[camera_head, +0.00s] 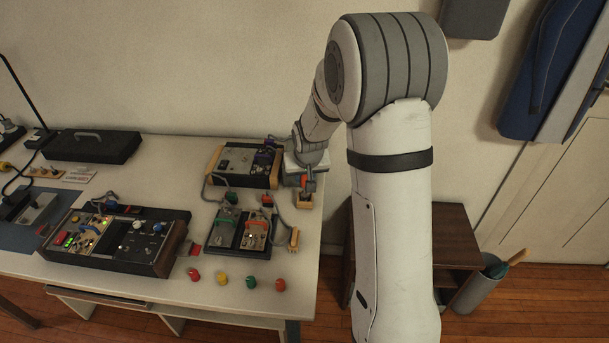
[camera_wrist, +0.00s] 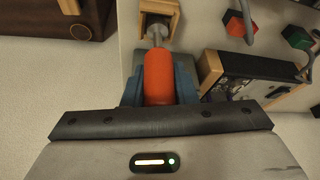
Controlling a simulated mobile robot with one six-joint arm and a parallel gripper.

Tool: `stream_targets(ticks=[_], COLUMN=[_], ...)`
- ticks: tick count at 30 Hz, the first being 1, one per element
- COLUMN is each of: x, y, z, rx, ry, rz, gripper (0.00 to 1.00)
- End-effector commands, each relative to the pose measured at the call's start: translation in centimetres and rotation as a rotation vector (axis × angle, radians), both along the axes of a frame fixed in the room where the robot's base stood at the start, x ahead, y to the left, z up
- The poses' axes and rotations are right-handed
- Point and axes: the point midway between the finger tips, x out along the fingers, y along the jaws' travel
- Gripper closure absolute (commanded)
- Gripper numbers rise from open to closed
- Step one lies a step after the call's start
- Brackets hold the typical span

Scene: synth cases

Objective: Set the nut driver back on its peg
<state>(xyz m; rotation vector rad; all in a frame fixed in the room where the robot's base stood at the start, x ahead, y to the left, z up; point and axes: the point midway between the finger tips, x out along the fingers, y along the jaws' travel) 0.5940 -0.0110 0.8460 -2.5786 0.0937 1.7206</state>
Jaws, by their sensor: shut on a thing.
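The nut driver has an orange-red handle (camera_wrist: 158,82) and a grey metal shaft (camera_wrist: 157,33). My gripper (camera_wrist: 158,72) is shut on the handle, with a blue-grey finger on each side. In the head view my gripper (camera_head: 308,176) is at the table's right back part, with the red handle (camera_head: 308,186) showing below it. A small wooden holder (camera_head: 304,204) stands just under the driver. In the wrist view the shaft's far end meets this holder (camera_wrist: 172,8). I cannot tell whether the tip is inside it or only in front of it.
A wood-sided box (camera_head: 246,165) stands close left of my gripper. Several coloured knobs (camera_head: 222,279) line the front. The table's right edge is close to the holder.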

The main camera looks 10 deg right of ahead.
Motion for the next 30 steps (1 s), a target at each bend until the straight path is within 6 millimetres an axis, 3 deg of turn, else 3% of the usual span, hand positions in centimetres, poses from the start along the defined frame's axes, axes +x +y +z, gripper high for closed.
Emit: stream_targets(ticks=[21, 22, 30], x=[0.0, 0.0, 0.0], y=[-0.1, -0.1, -0.1], z=[-1.6, -1.5, -1.4], rx=[0.000, 0.000, 0.000], ry=[0.000, 0.000, 0.000], rz=[-0.001, -0.001, -0.001], gripper=[0.96, 0.74, 0.52])
